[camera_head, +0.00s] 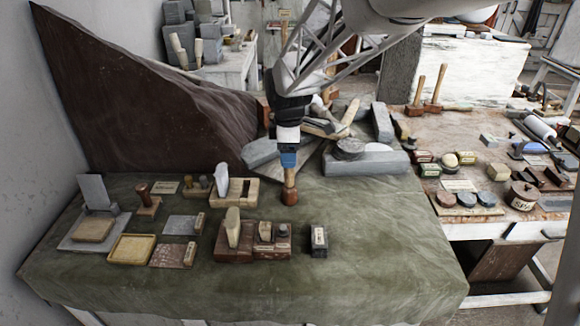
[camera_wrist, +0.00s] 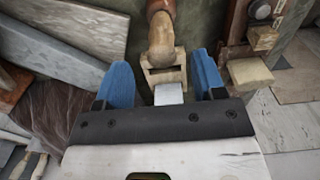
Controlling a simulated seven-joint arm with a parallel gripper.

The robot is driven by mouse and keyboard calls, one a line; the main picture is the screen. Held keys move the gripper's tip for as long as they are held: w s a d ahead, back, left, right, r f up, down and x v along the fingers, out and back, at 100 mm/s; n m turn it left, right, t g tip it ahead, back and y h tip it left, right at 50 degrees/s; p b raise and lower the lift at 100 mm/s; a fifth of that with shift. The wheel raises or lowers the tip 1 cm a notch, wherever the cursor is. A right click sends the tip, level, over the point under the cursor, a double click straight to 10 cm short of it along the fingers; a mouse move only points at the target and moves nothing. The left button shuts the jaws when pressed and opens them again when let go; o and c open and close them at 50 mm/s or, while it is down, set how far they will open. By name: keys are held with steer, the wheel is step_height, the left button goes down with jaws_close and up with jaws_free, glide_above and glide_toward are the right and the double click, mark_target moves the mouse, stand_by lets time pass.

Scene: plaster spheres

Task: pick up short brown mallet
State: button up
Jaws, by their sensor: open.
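The short brown mallet (camera_head: 290,196) appears upright on the green cloth, its rounded brown part low and a paler wooden part above it. My gripper (camera_head: 288,161) is directly above it, pointing down, with blue fingers around its upper end. In the wrist view, the mallet (camera_wrist: 160,38) reaches from the top edge down between the blue fingers of my open gripper (camera_wrist: 163,82). Gaps show between the wood and both fingers. I cannot tell how far down the fingers reach, and the brown part is cut off by the picture's edge.
A wooden block holder (camera_head: 240,191) stands close on the left. Grey stone slabs (camera_head: 366,162) lie behind on the right. Several small blocks and stands (camera_head: 233,240) are in front. The green cloth (camera_head: 385,240) is bare to the right front.

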mark_target(289, 182)
steer(key=shift+s+d+f, duration=0.1)
steer(key=shift+f, duration=2.5)
steer(key=c, duration=1)
